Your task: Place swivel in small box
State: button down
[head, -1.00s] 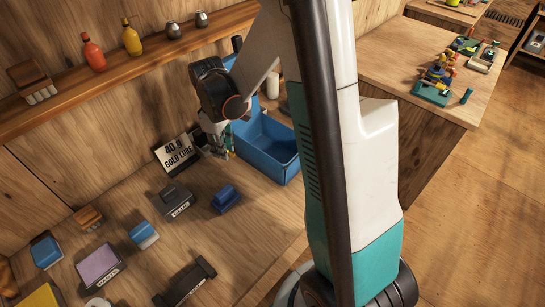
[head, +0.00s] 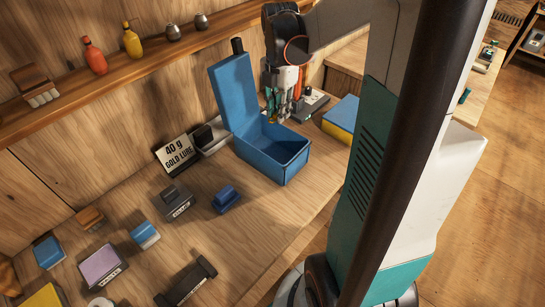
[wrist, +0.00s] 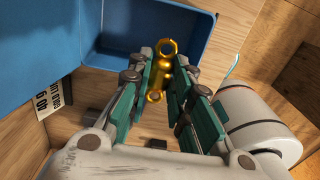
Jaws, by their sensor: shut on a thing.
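The swivel (wrist: 160,75) is a gold metal piece with a ring at each end. My gripper (wrist: 165,85) is shut on it, between its teal fingers. I cannot tell the height of the swivel above the box.
A gold lure sign (head: 177,153) stands left of the box. A blue and yellow box (head: 341,118) is to the right. A small blue block (head: 226,198) and a dark block (head: 178,203) lie in front. A shelf (head: 120,80) with bottles runs along the wall.

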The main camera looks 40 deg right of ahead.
notch_tip(320, 180, down, 20)
jog(key=b, duration=0.6)
jog(key=shift+r, duration=0.15)
jog(key=shift+b, duration=0.3)
jog(key=c, duration=1.9)
grip_release()
jog(key=o, duration=0.4)
jog(key=shift+o, duration=0.2)
notch_tip(320, 180, up, 12)
jog(key=p, duration=0.4)
